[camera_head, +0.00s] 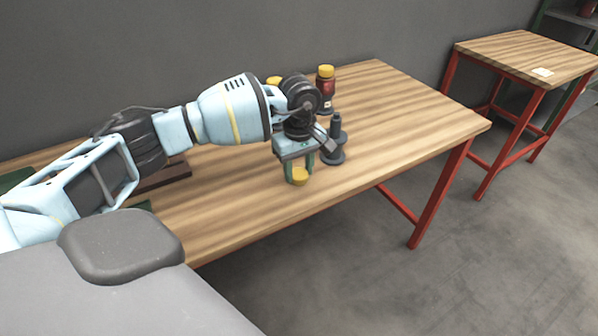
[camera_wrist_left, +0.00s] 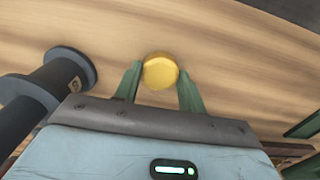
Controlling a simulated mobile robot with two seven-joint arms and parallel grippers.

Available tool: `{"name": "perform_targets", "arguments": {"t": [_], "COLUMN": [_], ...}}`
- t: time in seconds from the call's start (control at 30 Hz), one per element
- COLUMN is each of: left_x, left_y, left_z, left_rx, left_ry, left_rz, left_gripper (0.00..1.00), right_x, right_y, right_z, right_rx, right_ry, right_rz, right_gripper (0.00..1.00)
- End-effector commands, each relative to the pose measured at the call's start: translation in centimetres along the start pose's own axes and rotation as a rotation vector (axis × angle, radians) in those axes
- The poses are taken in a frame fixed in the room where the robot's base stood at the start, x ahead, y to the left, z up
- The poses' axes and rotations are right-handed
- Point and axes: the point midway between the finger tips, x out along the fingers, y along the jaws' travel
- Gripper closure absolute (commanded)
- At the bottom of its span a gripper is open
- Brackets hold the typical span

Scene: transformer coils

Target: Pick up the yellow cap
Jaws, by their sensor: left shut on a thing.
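The yellow cap (camera_head: 299,177) is between the fingers of my left gripper (camera_head: 300,166), near the front edge of the wooden table. In the left wrist view the round yellow cap (camera_wrist_left: 160,72) sits between the two green fingertips of the left gripper (camera_wrist_left: 160,84), which is shut on it. I cannot tell whether the cap still touches the table. My right gripper is not in view.
A dark spool (camera_head: 334,146) stands right beside the gripper; it also shows in the left wrist view (camera_wrist_left: 52,82). A red bottle-like coil with a yellow top (camera_head: 325,88) stands behind. Another yellow top (camera_head: 274,80) is partly hidden by my arm. The table's right end (camera_head: 420,115) is clear.

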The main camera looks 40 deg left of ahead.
Motion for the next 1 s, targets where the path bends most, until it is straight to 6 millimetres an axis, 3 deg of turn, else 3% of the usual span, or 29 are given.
{"name": "perform_targets", "arguments": {"t": [0.17, 0.4, 0.8, 1.0], "left_x": [-0.8, -3.8, -4.2, -4.6], "left_y": [0.1, -0.1, -9.9, -13.6], "left_z": [0.0, -0.1, -0.4, -0.5], "left_rx": [0.000, -0.001, -0.002, -0.001], "left_ry": [0.001, 0.001, 0.002, 0.002], "left_rz": [0.002, 0.002, -0.004, -0.003], "left_gripper": [0.81, 0.81, 0.81, 0.81], "right_x": [-0.1, -0.2, 0.3, 0.8], "right_y": [0.0, -0.1, -0.1, 0.0], "right_z": [0.3, 0.9, 1.2, 0.7], "right_rx": [0.001, 0.003, 0.004, 0.002], "right_ry": [-0.005, -0.018, -0.019, -0.007], "right_rz": [0.000, -0.002, -0.002, -0.001], "right_gripper": [0.14, 0.14, 0.14, 0.14]}}
